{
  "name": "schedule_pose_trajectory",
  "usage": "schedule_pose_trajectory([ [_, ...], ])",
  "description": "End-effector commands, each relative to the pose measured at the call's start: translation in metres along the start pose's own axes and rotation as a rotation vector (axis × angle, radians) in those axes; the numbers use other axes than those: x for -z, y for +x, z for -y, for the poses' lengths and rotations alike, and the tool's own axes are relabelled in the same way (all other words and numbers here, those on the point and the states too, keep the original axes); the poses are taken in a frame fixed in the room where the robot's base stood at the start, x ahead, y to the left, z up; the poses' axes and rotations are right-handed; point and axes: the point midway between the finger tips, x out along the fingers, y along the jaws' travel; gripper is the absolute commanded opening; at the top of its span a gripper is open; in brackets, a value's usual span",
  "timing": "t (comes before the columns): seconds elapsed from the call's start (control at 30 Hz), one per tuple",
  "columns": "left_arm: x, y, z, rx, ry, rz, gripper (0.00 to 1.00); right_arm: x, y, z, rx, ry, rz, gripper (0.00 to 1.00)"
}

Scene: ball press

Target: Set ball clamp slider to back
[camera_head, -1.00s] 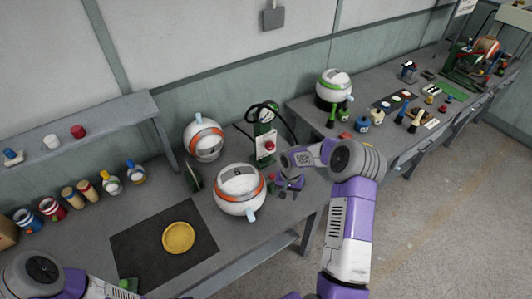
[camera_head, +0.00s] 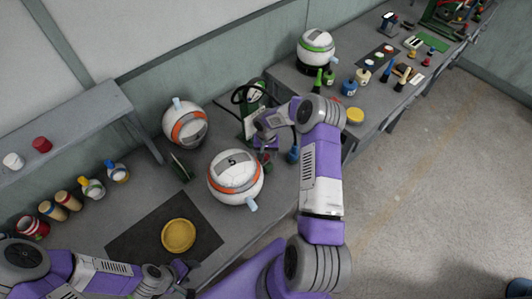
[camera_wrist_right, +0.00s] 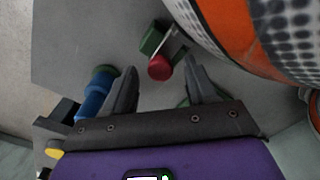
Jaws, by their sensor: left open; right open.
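A white ball with an orange band (camera_head: 235,190) stands on the bench in the head view. Its orange and dotted surface fills the upper right of the right wrist view (camera_wrist_right: 235,30). Beside it there, a red knob (camera_wrist_right: 160,67) sits by a green block (camera_wrist_right: 153,40) and a thin metal bracket; I take it for the clamp slider. My right gripper (camera_wrist_right: 162,88) is open, with the knob between and just ahead of its fingertips, not visibly gripped. In the head view the right gripper (camera_head: 268,156) hides the knob. My left gripper (camera_head: 182,277) is open and empty near the bench's front.
A second orange-banded ball (camera_head: 184,124) stands behind. A yellow dish (camera_head: 178,235) lies on a black mat (camera_head: 125,243). A blue handle-like part (camera_wrist_right: 95,98) lies left of the right gripper. Another bench carries a green-banded ball (camera_head: 315,46) and bottles.

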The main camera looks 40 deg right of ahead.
Motion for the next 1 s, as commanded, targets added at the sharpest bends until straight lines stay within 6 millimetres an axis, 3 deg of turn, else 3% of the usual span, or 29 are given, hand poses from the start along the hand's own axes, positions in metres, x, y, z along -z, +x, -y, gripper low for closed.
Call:
schedule_pose_trajectory([
  [0.33,0.0002,-0.0005,-0.0003,0.0,0.0,0.0,0.57,0.0001,0.0054,0.0,0.0,0.0,-0.001,0.57],
  [0.7,0.0001,-0.0005,-0.0003,0.0,0.0,0.0,0.57,0.0001,0.0051,-0.0001,0.0,0.0,0.0,0.0],
  [1.0,0.0002,0.003,0.001,0.0,0.0,0.0,0.57,0.002,0.0058,-0.0017,0.0,0.0,-0.002,0.0],
])
